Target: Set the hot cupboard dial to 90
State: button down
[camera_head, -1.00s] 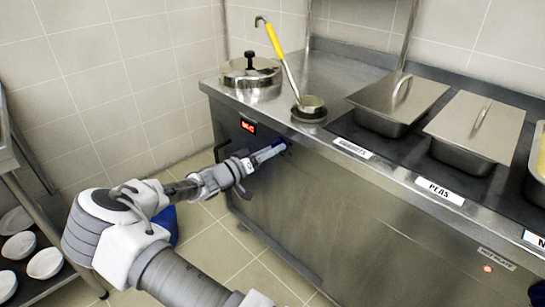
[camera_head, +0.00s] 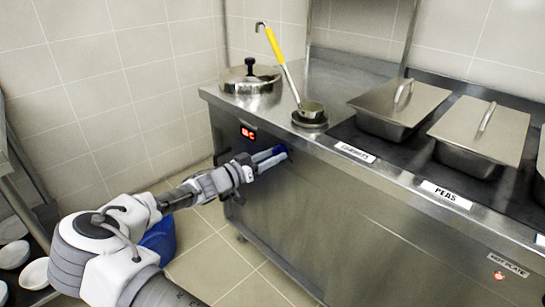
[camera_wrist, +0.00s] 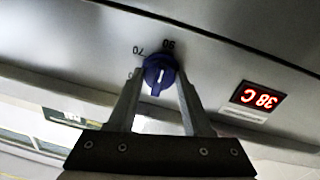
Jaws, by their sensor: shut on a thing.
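The hot cupboard dial (camera_wrist: 161,72) is a dark blue knob with a white mark on its face, on the steel front panel. Numbers 70 and 90 show beside it in the wrist view, 90 just above it in the picture. The exact number the mark points to is hard to tell. My gripper (camera_wrist: 163,84) is shut on the dial, one finger on each side. In the head view my gripper (camera_head: 272,158) reaches the blue dial (camera_head: 282,149) on the cupboard front, partly hiding it.
The red display (camera_wrist: 254,98) reads 38 C; it also shows in the head view (camera_head: 248,133). The steel counter (camera_head: 330,87) above holds a lidded pot (camera_head: 250,78), a yellow-handled ladle (camera_head: 279,45) and lidded pans (camera_head: 398,98). A shelf with white bowls stands at left.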

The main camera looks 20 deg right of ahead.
jog(key=shift+c, duration=1.6)
grip_release()
jog(key=shift+a, duration=0.15)
jog(key=p+v, duration=0.4)
jog(key=v, duration=1.3)
jog(key=shift+r, duration=0.1)
